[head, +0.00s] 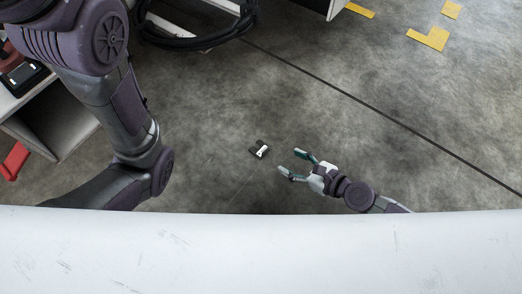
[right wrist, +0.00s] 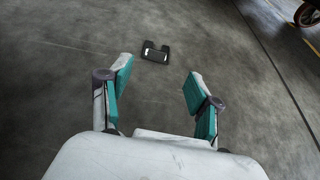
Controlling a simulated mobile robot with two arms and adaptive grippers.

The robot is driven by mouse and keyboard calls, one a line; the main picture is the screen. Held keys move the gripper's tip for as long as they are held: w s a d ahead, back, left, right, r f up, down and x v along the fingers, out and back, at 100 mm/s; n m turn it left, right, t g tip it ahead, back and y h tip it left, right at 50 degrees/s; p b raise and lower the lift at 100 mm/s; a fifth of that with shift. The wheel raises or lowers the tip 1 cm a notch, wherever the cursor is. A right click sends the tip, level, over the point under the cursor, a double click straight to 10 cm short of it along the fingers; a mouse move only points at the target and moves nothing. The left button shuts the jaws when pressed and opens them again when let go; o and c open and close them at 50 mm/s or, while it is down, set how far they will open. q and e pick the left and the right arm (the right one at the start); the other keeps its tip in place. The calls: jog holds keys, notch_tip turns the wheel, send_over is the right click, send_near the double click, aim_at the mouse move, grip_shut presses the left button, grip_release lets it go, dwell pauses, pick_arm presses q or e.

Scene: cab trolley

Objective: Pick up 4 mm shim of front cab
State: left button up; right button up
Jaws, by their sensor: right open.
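A small dark flat piece with a white mark, seemingly the shim (head: 259,149), lies on the grey floor in the middle of the head view. It also shows in the right wrist view (right wrist: 155,52), ahead of the fingertips and roughly centred between them, with a notch on one edge. My right gripper (head: 288,163) is open and empty, just right of the shim and apart from it. Its teal-padded fingers show spread in the right wrist view (right wrist: 158,68). My left gripper is not in view. The thickness marking cannot be read.
A white surface (head: 260,255) spans the bottom of the head view. A shelf unit (head: 62,115) with a red item (head: 14,160) stands at left. Black coiled cable (head: 190,42) lies at the top. The floor around the shim is clear.

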aim_at(266, 150)
jog(key=x, duration=0.6)
jog(key=b+x, duration=0.1)
jog(key=x, duration=0.4)
jog(key=shift+f, duration=0.25)
jog(key=shift+s, duration=0.1)
grip_shut()
